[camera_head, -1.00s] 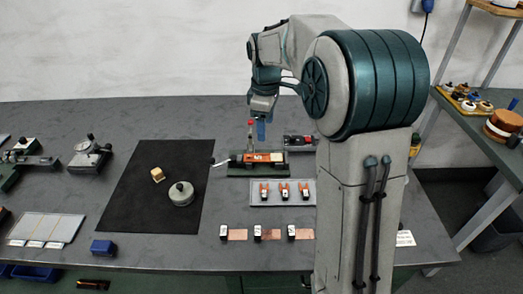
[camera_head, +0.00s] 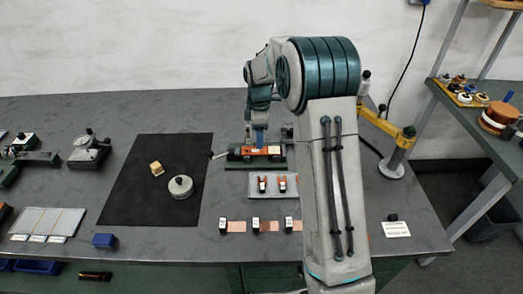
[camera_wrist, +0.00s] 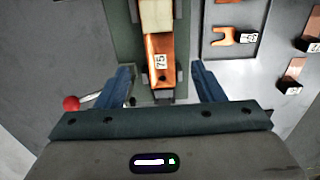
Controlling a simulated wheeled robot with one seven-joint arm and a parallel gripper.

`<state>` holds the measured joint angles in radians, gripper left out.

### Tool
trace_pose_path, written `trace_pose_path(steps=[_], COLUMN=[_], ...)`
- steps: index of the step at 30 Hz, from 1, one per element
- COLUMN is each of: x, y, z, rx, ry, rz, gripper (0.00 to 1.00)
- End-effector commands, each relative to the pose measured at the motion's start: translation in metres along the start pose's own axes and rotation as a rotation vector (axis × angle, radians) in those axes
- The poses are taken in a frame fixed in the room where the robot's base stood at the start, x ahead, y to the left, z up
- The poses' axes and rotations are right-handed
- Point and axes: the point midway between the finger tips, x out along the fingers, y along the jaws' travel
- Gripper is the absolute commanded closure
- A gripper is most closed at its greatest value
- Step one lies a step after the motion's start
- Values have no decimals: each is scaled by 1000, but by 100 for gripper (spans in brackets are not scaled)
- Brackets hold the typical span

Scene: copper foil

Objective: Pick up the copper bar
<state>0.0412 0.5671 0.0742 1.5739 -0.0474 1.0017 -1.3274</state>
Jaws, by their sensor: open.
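The copper bar (camera_head: 262,150), an orange-brown strip, lies in a dark green fixture (camera_head: 262,163) on the bench. In the wrist view the copper bar (camera_wrist: 161,62) carries a white "75" label, has a hole near its lower end and lies under a cream block (camera_wrist: 156,17). My gripper (camera_head: 260,138) is over the fixture. In the wrist view the blue fingers of my gripper (camera_wrist: 160,72) are apart, one each side of the bar's lower end, with gaps; contact is not visible. A red knob (camera_wrist: 71,103) on a rod is beside the left finger.
A grey tray (camera_head: 256,191) with fork-shaped copper pieces and several labelled copper plates (camera_head: 268,226) lie in front of the fixture. A black mat (camera_head: 140,205) with a round weight (camera_head: 180,187) is left. A yellow arm stand (camera_head: 393,165) is at right.

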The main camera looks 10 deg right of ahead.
Motion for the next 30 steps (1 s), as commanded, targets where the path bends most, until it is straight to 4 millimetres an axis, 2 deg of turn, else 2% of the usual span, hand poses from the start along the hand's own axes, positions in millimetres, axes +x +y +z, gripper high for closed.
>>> trace_pose_path(steps=[10,19,20,25,26,30], x=[45,52,52,51,51,51], y=[-1,0,0,0,0,0], z=[4,4,4,4,4,4], rx=[0,0,0,0,0,0], ry=[-1,0,0,0,0,0], rz=[-4,-1,-1,-1,-1,0], gripper=[38,38,41,88,93,93])
